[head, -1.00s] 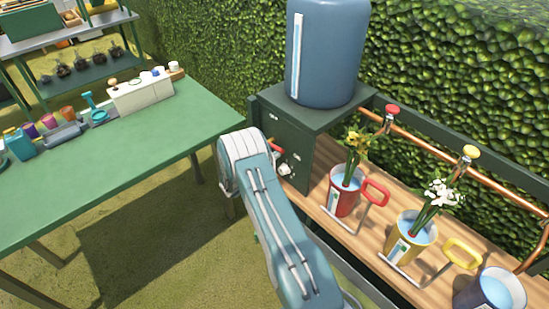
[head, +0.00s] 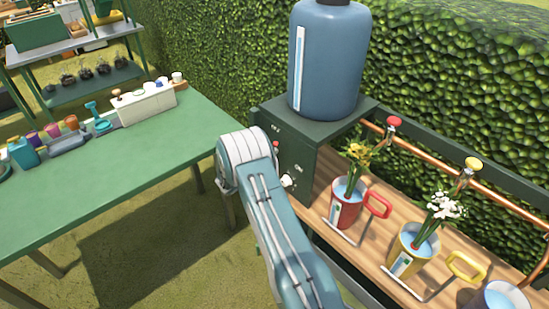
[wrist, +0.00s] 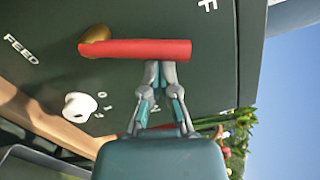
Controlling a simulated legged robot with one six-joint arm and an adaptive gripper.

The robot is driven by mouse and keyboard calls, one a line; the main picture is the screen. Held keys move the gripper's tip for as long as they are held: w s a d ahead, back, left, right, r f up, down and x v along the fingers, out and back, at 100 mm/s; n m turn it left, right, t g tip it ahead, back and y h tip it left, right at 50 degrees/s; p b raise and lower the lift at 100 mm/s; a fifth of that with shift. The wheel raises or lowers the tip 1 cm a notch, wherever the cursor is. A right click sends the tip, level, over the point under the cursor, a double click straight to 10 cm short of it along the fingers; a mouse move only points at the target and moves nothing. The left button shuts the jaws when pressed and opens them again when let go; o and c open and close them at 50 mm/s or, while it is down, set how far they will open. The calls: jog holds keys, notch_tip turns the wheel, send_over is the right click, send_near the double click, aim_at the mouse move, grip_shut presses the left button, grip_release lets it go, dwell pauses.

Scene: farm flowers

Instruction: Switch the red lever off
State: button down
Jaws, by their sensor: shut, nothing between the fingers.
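The red lever (wrist: 135,49) is a red bar on a brass pivot (wrist: 97,41), mounted on the dark green box (head: 317,128) under the blue tank. In the wrist view it lies across the picture. My gripper (wrist: 161,72) is shut with nothing between its fingers, and its fingertips are at the lever's edge, near the end away from the pivot. I cannot tell whether they touch it. In the head view my arm largely hides the lever and the gripper.
A white knob (wrist: 80,106) sits on the same panel by the FEED label. Red (head: 347,204) and yellow (head: 409,250) flower buckets stand on the wooden shelf at right. A green table (head: 120,175) stands at left. The grass between is clear.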

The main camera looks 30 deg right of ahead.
jog(key=w+n, duration=0.1)
jog(key=w+r+n, duration=0.1)
jog(key=n, duration=0.1)
jog(key=shift+a+r, duration=0.1)
jog(key=shift+a, duration=0.05)
jog(key=shift+w, duration=0.1)
dwell(0.4)
jog(key=s+a, duration=0.5)
jog(key=a, duration=0.4)
jog(key=shift+s+a, duration=0.4)
dwell(0.3)
jog(key=shift+a, duration=0.3)
